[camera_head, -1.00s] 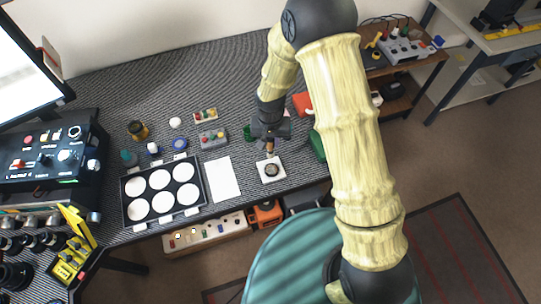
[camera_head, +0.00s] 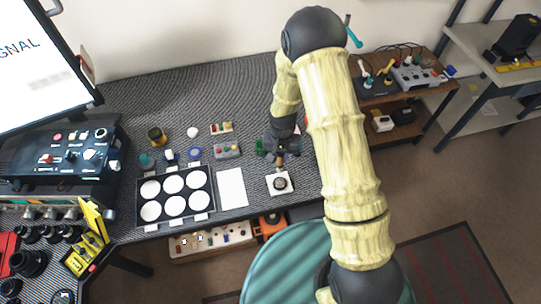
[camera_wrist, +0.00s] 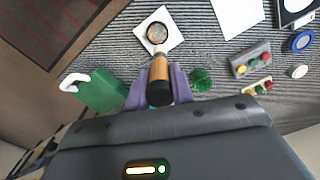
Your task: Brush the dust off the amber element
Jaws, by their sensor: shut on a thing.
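A round element with a dark rim and a dull brownish face (camera_wrist: 157,33) lies on a white square pad (camera_wrist: 143,42) in the wrist view. In the head view the element (camera_head: 280,183) sits on the pad near the table's front edge. My gripper (camera_wrist: 158,90) is shut on a brush (camera_wrist: 159,72) with a wood-coloured body and a dark end towards me. The brush points at the pad, and its far end is just short of the element in the wrist view. In the head view my gripper (camera_head: 282,150) is just behind the pad. I cannot make out bristle contact.
A white sheet (camera_head: 232,188) and a black tray with several white discs (camera_head: 138,205) lie left of the pad. A green block (camera_wrist: 100,92) and a green bristly thing (camera_wrist: 201,79) flank my gripper. A control box (camera_head: 227,151) stands behind the sheet.

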